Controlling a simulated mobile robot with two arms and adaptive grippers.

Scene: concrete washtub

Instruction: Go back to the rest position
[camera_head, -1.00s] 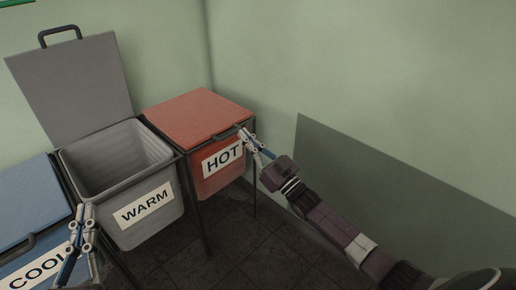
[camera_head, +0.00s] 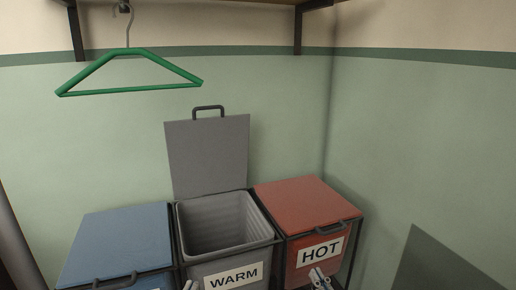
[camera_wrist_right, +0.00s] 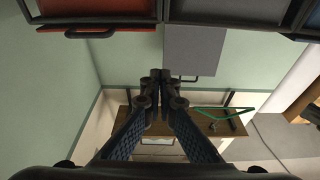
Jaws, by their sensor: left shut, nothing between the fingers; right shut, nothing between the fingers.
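My left gripper (camera_head: 190,285) shows only as pale fingertips at the bottom edge of the head view, in front of the grey WARM bin (camera_head: 222,270). My right gripper (camera_head: 319,279) is at the bottom edge, in front of the red HOT bin (camera_head: 301,262). In the right wrist view the right gripper (camera_wrist_right: 160,88) is shut with its fingers together and nothing between them. Most of both arms is out of the head view.
The WARM bin's lid (camera_head: 207,157) stands open against the wall. The blue bin's lid (camera_head: 119,241) and the red lid (camera_head: 306,204) are closed. A green hanger (camera_head: 128,91) hangs below a wooden shelf (camera_head: 222,4). The wall area at right is clear.

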